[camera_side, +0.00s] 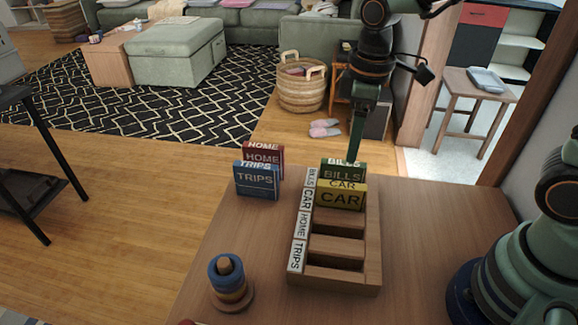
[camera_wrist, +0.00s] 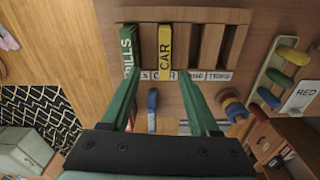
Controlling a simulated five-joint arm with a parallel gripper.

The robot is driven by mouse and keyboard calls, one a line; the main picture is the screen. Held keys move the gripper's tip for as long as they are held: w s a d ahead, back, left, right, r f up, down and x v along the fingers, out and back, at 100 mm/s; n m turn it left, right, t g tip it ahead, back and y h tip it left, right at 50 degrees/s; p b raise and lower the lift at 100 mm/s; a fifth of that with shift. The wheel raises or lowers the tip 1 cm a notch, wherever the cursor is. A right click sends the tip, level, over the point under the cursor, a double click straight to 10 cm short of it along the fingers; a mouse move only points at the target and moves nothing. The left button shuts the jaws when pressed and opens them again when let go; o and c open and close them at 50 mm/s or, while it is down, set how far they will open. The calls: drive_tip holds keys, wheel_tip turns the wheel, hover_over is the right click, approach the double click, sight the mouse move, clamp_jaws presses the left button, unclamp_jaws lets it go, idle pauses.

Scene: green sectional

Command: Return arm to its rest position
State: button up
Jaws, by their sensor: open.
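My gripper (camera_wrist: 160,80) is open and empty, its two green fingers spread wide in the wrist view. In the side view it hangs from the arm (camera_side: 374,60) with its fingers (camera_side: 357,135) pointing down just behind the green BILLS block (camera_side: 343,172); the fingertips are partly hidden. The BILLS block and the yellow CAR block (camera_side: 341,198) stand in the far slots of the wooden rack (camera_side: 335,283). The wrist view also shows the yellow CAR block (camera_wrist: 165,45) and the green BILLS block (camera_wrist: 129,45) beyond the fingertips.
A blue TRIPS block (camera_side: 257,181) and a red HOME block (camera_side: 263,158) stand on the table left of the rack. A stacked-ring toy (camera_side: 231,282) is at the front left. Two nearer rack slots look empty. The table right of the rack is clear up to my base.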

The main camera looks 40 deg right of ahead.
drive_tip(key=s+d+r+m+t, duration=0.4)
drive_tip(key=d+r+m+t, duration=0.1)
drive_tip(key=d+r+m, duration=0.2)
drive_tip(key=shift+s+d+m, duration=0.2)
drive_tip(key=shift+s+m, duration=0.15)
drive_tip(key=shift+m, duration=0.05)
